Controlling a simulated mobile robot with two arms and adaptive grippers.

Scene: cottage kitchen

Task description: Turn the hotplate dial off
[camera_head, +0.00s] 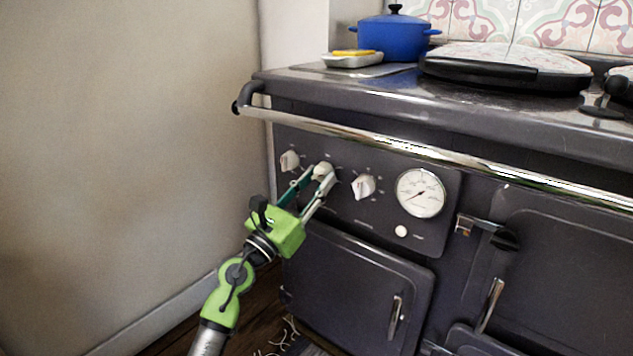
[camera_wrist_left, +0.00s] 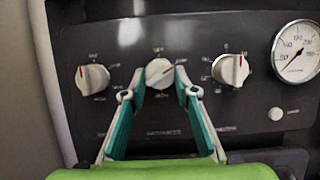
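The range's front panel (camera_head: 440,240) carries three white dials in a row. The left dial (camera_wrist_left: 92,78) and the right dial (camera_wrist_left: 231,70) stand free of the gripper. The panel lettering is too blurred to read. My right gripper is not in view.
A chrome rail (camera_head: 400,148) runs across the range above the dials. A round gauge (camera_head: 420,193) and a small white button (camera_head: 401,231) are right of the dials. A blue pot (camera_head: 393,38) and a covered hotplate (camera_head: 500,62) are on top. A plain wall (camera_head: 130,130) stands at left.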

